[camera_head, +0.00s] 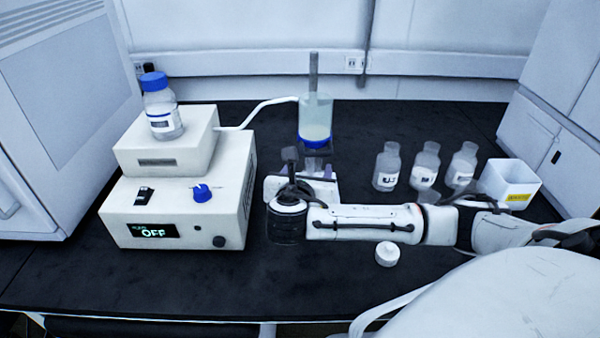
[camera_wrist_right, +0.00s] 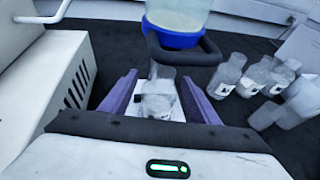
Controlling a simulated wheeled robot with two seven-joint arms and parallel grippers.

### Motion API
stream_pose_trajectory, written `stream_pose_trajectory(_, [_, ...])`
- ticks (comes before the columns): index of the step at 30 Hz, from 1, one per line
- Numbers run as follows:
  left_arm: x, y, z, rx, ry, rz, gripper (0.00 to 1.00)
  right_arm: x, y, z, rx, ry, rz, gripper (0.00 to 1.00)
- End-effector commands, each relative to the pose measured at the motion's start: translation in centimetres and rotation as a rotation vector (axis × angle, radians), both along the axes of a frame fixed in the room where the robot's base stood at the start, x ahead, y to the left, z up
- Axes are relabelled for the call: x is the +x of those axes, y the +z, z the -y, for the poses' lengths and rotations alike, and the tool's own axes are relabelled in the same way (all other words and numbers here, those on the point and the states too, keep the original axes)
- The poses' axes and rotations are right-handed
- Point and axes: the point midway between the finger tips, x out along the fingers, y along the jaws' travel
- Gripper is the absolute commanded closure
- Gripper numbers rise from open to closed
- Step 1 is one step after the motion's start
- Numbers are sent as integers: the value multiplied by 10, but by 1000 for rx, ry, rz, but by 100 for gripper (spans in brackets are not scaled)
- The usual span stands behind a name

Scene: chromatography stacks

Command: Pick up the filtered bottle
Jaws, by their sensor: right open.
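A clear bottle with a pale label (camera_wrist_right: 157,103) stands below the filter vessel's blue base, between the purple fingers of my right gripper (camera_wrist_right: 158,100) in the right wrist view. The fingers are open on either side of it, and I cannot tell whether either touches it. In the head view the bottle is mostly hidden by my right gripper (camera_head: 315,174) and the filter stand. The filter vessel (camera_head: 316,112) is a clear cylinder with pale liquid and a blue base, held above the bottle. My left gripper is not in view.
A white pump box (camera_head: 122,218) reading OFF stands at left, with a blue-capped bottle (camera_head: 162,112) on top. Several clear bottles (camera_head: 387,166) stand at right beside a white bin (camera_head: 509,184). A white cap (camera_head: 388,254) lies in front of my right arm.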

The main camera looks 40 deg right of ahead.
Motion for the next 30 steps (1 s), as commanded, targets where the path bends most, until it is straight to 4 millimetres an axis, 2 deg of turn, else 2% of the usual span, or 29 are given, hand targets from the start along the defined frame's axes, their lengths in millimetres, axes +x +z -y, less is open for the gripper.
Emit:
stream_pose_trajectory(1, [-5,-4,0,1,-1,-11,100,4,-3,8,-2,-5,1,44])
stream_pose_trajectory(6, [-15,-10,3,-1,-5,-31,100,17,-10,21,1,-2,1,44])
stream_pose_trajectory(11, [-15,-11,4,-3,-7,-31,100,24,-15,31,1,-3,1,44])
stream_pose_trajectory(18, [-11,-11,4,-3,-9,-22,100,44,-29,56,2,-2,2,44])
stream_pose_trajectory(28, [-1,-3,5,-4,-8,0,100,48,-32,61,3,1,2,44])
stream_pose_trajectory(30, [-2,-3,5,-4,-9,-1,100,48,-31,61,3,1,2,56])
